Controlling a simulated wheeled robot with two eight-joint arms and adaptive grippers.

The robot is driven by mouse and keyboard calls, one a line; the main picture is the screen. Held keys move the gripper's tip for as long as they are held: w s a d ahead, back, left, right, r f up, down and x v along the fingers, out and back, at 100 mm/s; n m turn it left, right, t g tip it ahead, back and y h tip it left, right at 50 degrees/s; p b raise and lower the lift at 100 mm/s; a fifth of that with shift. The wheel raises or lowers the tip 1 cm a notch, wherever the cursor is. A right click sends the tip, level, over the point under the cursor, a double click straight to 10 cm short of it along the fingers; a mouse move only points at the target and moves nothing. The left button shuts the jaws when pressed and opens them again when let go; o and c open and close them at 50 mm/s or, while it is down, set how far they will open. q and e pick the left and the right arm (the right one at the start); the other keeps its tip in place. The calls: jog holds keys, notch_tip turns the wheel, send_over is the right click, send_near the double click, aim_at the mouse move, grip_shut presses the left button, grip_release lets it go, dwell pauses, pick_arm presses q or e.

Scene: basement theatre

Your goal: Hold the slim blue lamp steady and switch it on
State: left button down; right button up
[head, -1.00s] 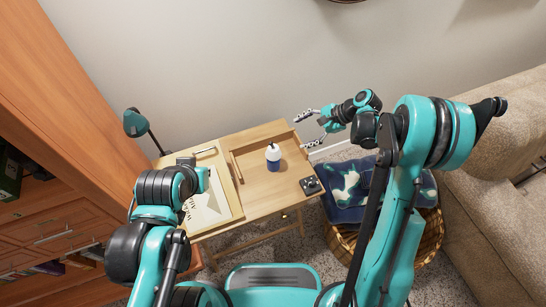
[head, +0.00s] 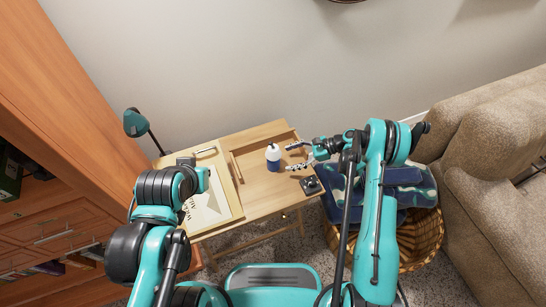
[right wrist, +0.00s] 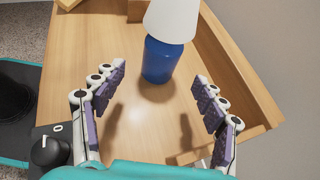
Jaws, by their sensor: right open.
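The slim blue lamp (head: 273,165) stands upright on the wooden desk, with a blue base and a white shade. In the right wrist view the lamp (right wrist: 163,58) is straight ahead, its shade top cut off by the frame edge. My right gripper (head: 291,157) is open and empty just to the right of the lamp. In the right wrist view its two fingers (right wrist: 160,75) are spread, pointing toward the lamp base, which stands beyond the fingertips. My left arm shows at the left of the head view, but its gripper is hidden. No switch on the lamp can be made out.
A black box with a knob (head: 312,185) sits at the desk's front right corner, close to my right gripper. A drawing board (head: 208,212) lies at the desk's left, with a teal lamp (head: 136,123) behind. A wicker basket (head: 425,240) with blue cloth stands right of the desk.

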aim_at(276, 162)
jog(key=shift+x, duration=3.55)
jog(key=shift+c, duration=0.4)
jog(key=c, duration=1.4)
